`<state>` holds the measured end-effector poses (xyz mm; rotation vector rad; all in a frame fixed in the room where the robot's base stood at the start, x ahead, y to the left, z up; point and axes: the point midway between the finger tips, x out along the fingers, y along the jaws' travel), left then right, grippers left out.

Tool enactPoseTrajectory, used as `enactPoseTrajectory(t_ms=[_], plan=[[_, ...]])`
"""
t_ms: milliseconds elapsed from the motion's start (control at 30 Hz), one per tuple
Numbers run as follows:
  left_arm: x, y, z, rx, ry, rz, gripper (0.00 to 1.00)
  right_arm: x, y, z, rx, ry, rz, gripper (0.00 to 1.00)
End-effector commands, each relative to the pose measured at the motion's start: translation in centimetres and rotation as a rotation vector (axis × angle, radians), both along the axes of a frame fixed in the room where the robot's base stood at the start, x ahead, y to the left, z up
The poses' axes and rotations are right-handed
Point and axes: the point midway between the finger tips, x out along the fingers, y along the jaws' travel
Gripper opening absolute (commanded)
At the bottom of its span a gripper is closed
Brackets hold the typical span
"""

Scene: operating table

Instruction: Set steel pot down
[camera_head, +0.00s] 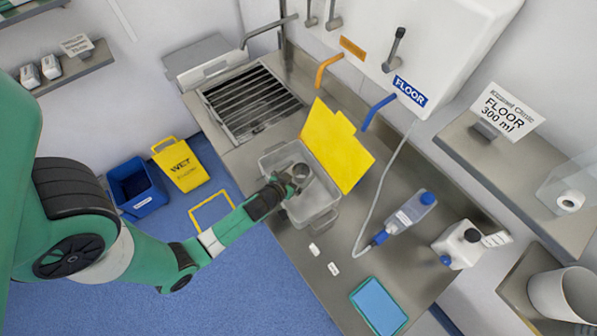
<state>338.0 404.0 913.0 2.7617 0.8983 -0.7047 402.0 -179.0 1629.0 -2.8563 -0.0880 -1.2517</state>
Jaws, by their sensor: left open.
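The gripper is open; whether the fingers touch the pot is too small to tell. The gripper hides part of the pot and of the tray's left wall. My right gripper is not in view.
A yellow board (338,146) stands at the tray's far right edge. A blue-capped bottle (410,213), a white canister (459,244) and a blue pad (378,306) lie to the right. A slatted drain (252,102) is behind.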

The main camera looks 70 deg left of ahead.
Motion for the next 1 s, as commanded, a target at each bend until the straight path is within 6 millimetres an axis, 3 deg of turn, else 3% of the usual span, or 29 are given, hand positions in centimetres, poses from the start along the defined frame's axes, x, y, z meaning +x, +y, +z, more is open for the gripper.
enactPoseTrajectory(t_ms=[167, 633, 1000], plan=[[-0.5, -0.4, 0.6, 0.000, 0.001, -0.001, 1.00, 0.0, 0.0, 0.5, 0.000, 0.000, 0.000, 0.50], [-7.7, -5.7, 5.3, 0.001, 0.003, -0.005, 1.00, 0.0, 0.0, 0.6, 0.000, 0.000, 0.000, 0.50], [-8.5, -6.2, 6.1, 0.000, 0.000, 0.000, 1.00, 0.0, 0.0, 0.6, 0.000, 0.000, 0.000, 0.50]])
